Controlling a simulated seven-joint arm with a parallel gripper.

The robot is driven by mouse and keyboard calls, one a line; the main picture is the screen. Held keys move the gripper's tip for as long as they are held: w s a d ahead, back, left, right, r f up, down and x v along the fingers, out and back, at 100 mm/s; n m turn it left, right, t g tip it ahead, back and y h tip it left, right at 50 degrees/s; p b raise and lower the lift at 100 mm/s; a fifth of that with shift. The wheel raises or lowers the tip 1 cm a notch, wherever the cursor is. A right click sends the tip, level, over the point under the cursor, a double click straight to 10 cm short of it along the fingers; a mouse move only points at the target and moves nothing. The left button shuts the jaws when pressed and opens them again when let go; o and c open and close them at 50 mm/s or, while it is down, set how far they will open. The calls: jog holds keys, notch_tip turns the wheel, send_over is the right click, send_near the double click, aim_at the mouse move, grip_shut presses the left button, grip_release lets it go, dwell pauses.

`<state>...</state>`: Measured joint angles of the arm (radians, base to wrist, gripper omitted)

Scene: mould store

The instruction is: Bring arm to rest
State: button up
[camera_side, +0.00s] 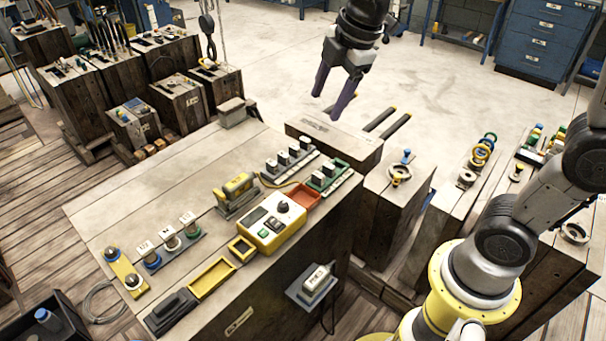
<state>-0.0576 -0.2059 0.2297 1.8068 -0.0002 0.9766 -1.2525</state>
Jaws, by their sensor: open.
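My gripper (333,95) hangs high at the top centre, above the far end of the wooden bench. Its two purple fingers point down and stand apart, with nothing between them. It touches nothing that I can see. My arm also shows at the right, on its yellow base.
The wooden bench (150,205) holds a yellow-and-white control box (275,222), a yellow tray (212,278), a red tray (306,196) and several small labelled parts. Wooden blocks (395,215) with rings stand at right. More blocks (85,95) stand at left.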

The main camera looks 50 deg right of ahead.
jog(key=s+d+r+m+t, duration=0.2)
jog(key=s+m, duration=0.3)
jog(key=s, duration=0.6)
jog(key=s+f+m, duration=0.5)
jog(key=s+m, duration=0.3)
jog(key=m, duration=0.2)
jog(key=shift+f, duration=0.4)
